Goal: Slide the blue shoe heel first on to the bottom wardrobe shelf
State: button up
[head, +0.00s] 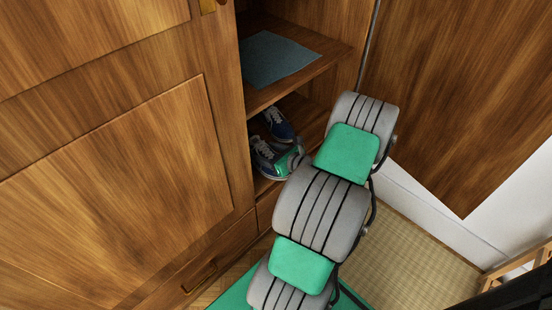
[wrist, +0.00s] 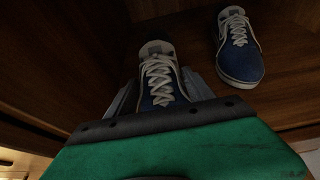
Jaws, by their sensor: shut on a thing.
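The held blue shoe (head: 262,151), with white laces and a pale sole edge, is inside the wardrobe's bottom compartment. In the wrist view the same shoe (wrist: 158,76) has its heel opening pointing away from me, into the wardrobe, and its toe end toward my gripper. My gripper (head: 288,160) is shut on it, with a grey finger on each side. The green and black gripper body hides the toe. The bottom shelf (wrist: 195,60) shows around the shoe; I cannot tell whether the sole rests on it.
A second, matching blue shoe (head: 278,124) stands on the bottom shelf, to the right of the held one in the wrist view (wrist: 238,50), with a small gap. The open wardrobe door (head: 455,100) is at right.

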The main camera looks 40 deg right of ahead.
aim_at(254, 146)
jog(key=shift+r+b+x, duration=0.15)
jog(key=shift+b+x, duration=0.1)
jog(key=shift+x, duration=0.95)
jog(key=shift+r+b+x, duration=0.15)
jog(key=shift+b+x, duration=0.1)
jog(key=shift+x, duration=0.95)
jog(key=shift+r+b+x, duration=0.2)
jog(key=shift+b+x, duration=0.05)
jog(key=shift+x, duration=0.9)
jog(key=shift+w+d, duration=0.1)
jog(key=shift+w, duration=0.1)
jog(key=o, duration=1.9)
jog(key=shift+c, duration=0.2)
jog(key=shift+s+f, duration=0.1)
jog(key=p+v, duration=0.2)
jog(key=v, duration=0.5)
jog(key=shift+s+r+p, duration=0.1)
jog(key=shift+r+p, duration=0.15)
jog(key=shift+p, duration=0.15)
jog(key=shift+s, duration=0.2)
